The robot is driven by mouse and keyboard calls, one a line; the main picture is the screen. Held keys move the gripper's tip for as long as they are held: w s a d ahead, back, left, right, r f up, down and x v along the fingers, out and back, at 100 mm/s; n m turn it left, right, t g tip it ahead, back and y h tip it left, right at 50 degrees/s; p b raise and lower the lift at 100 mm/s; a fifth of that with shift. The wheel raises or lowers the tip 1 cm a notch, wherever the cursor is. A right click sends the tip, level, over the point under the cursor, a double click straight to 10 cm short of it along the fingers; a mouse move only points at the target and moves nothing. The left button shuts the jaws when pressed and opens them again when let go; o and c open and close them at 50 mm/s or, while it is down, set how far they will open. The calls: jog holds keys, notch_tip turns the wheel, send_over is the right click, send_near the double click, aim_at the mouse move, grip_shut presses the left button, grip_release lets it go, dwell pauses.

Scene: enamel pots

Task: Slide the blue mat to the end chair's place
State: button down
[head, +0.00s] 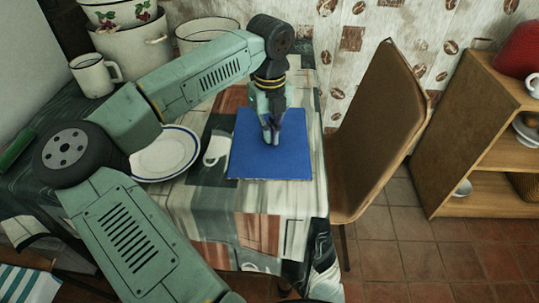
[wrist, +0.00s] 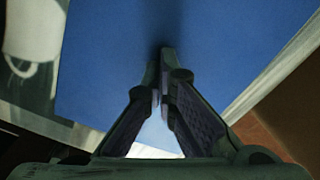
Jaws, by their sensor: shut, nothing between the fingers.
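The blue mat (head: 262,162) lies flat on the table (head: 292,196) near its right end. It fills much of the wrist view (wrist: 220,45). My gripper (head: 271,140) points down over the mat with its fingers shut and empty. In the wrist view the fingertips (wrist: 165,52) are close to the mat's surface, with a dark shadow beside them. I cannot tell for sure whether they touch it. The end chair (head: 385,125) is brown and stands at the right end of the table, just beyond the mat's right edge.
A white plate with a blue rim (head: 165,155) lies left of the mat. A white mug (head: 92,75) and enamel pots (head: 135,45) stand at the back left. A wooden shelf (head: 470,130) stands right of the chair. The patterned cloth in front of the mat is clear.

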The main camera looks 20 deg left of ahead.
jog(key=shift+w+a, duration=0.25)
jog(key=shift+w, duration=0.65)
jog(key=shift+w+a, duration=0.2)
jog(key=shift+w, duration=0.65)
jog(key=shift+w+a+p, duration=0.2)
jog(key=shift+w, duration=0.55)
jog(key=shift+w+a+p, duration=0.15)
jog(key=shift+w+p, duration=0.1)
jog(key=shift+w, duration=0.55)
jog(key=shift+w+a+p, duration=0.2)
jog(key=shift+w, duration=0.55)
jog(key=shift+w+a+f+p, duration=0.1)
jog(key=shift+w+a+p, duration=0.15)
jog(key=shift+w, duration=0.35)
jog(key=shift+w+a+p, duration=0.1)
jog(key=shift+w+p, duration=0.1)
jog(key=shift+w, duration=0.4)
jog(key=shift+r+p, duration=2.3)
jog(key=shift+r, duration=1.3)
